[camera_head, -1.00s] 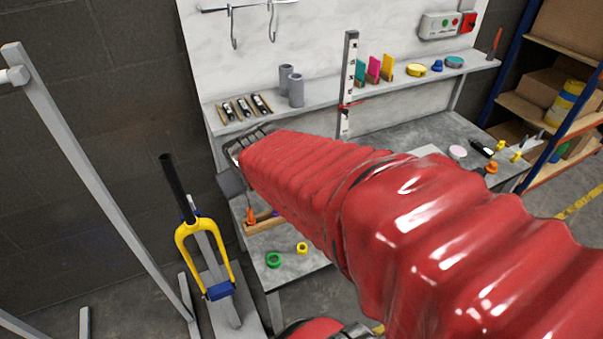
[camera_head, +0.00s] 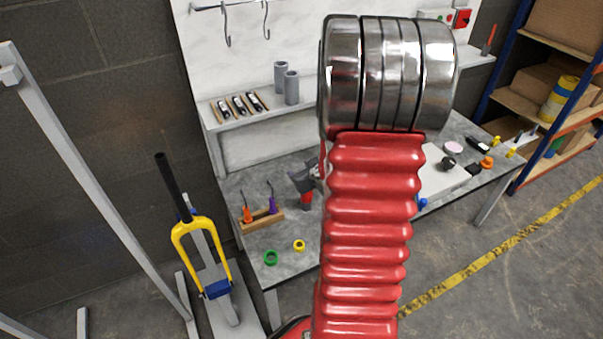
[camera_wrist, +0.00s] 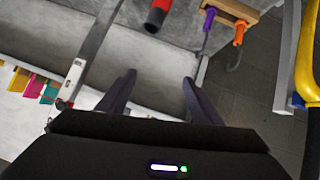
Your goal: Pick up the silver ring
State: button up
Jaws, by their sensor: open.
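I cannot make out a silver ring in either current view. My raised red arm hides the middle of the bench in the head view. My gripper (camera_wrist: 159,77) is open in the wrist view, with two dark fingers apart and nothing between them. Beyond the fingertips is the bare grey bench top, with part of the shelf to the left. In the head view my arm covers most or all of the gripper.
A green ring (camera_head: 271,258) and a yellow ring (camera_head: 299,245) lie near the bench's front left. A wooden tool rack (camera_head: 262,221) stands behind them. A yellow fork (camera_head: 203,257) on a stand is left. Grey cylinders (camera_head: 291,88) stand on the shelf.

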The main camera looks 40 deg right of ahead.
jog(key=s+d+f+t, duration=0.1)
jog(key=s+d+f, duration=0.1)
jog(key=f, duration=0.3)
jog(key=s+d+f+m+t, duration=0.1)
jog(key=s+d+f+t, duration=0.1)
jog(key=s+f, duration=0.2)
jog(key=shift+s+d+f+m, duration=0.3)
jog(key=shift+f, duration=0.05)
jog(key=shift+w, duration=0.1)
jog(key=x, duration=0.8)
jog(key=shift+w+f, duration=0.15)
jog(key=shift+w, duration=0.1)
jog(key=x, duration=0.5)
jog(key=shift+w, duration=0.2)
